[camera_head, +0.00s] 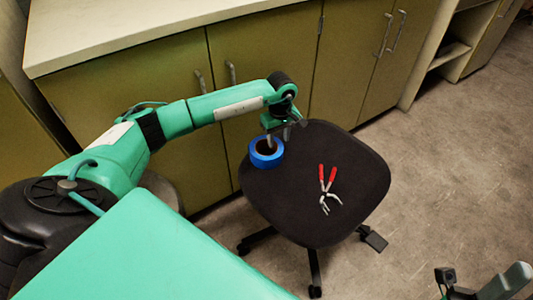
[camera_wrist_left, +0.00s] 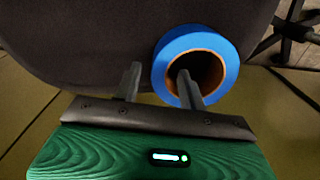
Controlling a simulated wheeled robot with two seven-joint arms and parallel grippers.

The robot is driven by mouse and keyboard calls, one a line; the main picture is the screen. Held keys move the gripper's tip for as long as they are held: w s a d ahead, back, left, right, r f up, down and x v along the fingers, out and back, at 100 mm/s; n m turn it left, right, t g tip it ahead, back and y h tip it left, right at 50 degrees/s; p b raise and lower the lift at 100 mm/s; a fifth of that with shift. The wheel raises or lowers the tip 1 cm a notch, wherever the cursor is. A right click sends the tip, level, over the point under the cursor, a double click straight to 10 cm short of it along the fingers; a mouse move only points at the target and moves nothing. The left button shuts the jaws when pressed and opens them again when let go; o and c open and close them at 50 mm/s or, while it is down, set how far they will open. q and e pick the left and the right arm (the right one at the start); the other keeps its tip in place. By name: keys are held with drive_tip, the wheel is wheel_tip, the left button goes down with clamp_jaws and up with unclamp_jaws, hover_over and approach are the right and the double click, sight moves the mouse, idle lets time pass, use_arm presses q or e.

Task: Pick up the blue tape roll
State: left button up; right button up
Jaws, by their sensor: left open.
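The blue tape roll (camera_head: 266,160) lies flat near the left back edge of the black chair seat (camera_head: 290,200). It has a brown core and an open hole, and shows at the upper right in the left wrist view (camera_wrist_left: 227,70). My left gripper (camera_head: 279,137) is open just above the roll. In the left wrist view the gripper's fingers (camera_wrist_left: 158,82) stand apart. The right finger overlaps the roll's hole, and the left finger is outside the ring. I cannot tell how deep the finger reaches.
Red-handled pliers (camera_head: 327,188) lie on the seat to the right of the roll. Olive cabinets (camera_head: 265,60) with a pale countertop (camera_head: 130,30) stand behind the chair. Part of my right arm shows at the lower right. Open floor (camera_head: 450,170) lies to the right.

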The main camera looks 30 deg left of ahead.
use_arm(q)
drive_tip(key=shift+f, duration=1.3)
clamp_jaws()
drive_tip(key=shift+r, duration=0.1)
